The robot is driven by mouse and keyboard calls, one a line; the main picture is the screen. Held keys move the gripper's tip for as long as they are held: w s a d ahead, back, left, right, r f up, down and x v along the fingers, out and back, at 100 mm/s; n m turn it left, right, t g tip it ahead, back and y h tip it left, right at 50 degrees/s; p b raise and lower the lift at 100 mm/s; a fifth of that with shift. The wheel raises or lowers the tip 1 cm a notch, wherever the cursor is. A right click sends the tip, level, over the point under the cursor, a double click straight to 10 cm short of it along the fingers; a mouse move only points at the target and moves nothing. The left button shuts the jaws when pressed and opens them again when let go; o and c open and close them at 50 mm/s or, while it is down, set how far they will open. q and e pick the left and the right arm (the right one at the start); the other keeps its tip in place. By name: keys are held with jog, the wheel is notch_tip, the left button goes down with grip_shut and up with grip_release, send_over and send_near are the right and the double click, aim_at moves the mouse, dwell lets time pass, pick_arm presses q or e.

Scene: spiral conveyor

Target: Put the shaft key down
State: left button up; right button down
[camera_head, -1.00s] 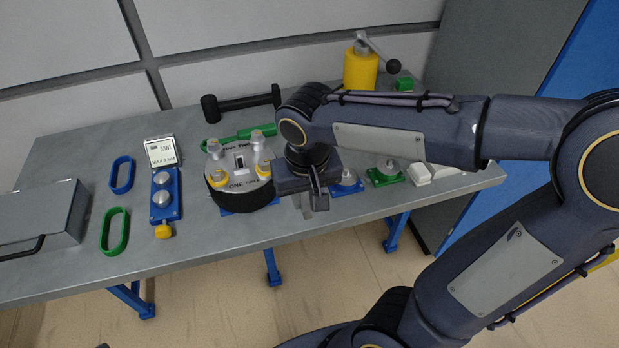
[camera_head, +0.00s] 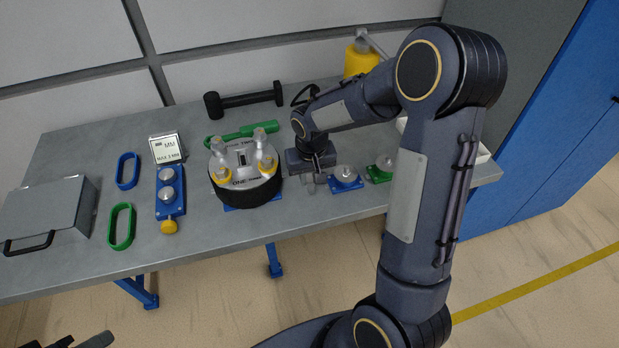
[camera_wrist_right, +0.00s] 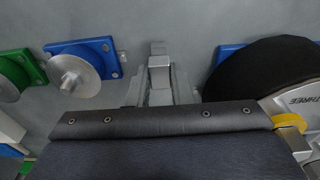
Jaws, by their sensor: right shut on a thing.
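My right gripper (camera_head: 312,180) is low over the table, just right of the round black drum. In the right wrist view its fingers (camera_wrist_right: 160,82) are shut on a small grey metal piece, the shaft key (camera_wrist_right: 159,50). Its far end sticks out past the fingers over the grey tabletop. I cannot tell whether the key touches the table. In the head view the key is mostly hidden by the gripper. Dark parts at the bottom left edge of the head view look like my left gripper (camera_head: 82,341); its jaws cannot be made out.
The black drum (camera_head: 250,195) with a grey slotted top stands close left; it also shows in the wrist view (camera_wrist_right: 255,75). A blue base with a metal disc (camera_head: 345,181) is close right, with a green one (camera_head: 380,170) beyond. The table front (camera_head: 300,225) is clear.

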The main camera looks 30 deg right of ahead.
aim_at(311, 189)
jog(key=shift+f, duration=0.7)
jog(key=shift+f, duration=0.25)
jog(key=c, duration=1.3)
grip_release()
jog(key=shift+r, duration=0.1)
notch_tip(311, 189, up, 12)
jog(key=s, duration=0.2)
jog(key=s+a+r+t+y, duration=0.1)
jog(key=s+a+t+y, duration=0.1)
jog(key=s, duration=0.8)
jog(key=s+a+r+n+t+y, duration=0.1)
jog(key=s+a, duration=0.4)
jog(key=s, duration=0.5)
jog(key=shift+a+r+t+y+b, duration=0.15)
jog(key=shift+r+t+y+b, duration=0.15)
jog(key=shift+r+t+y, duration=0.35)
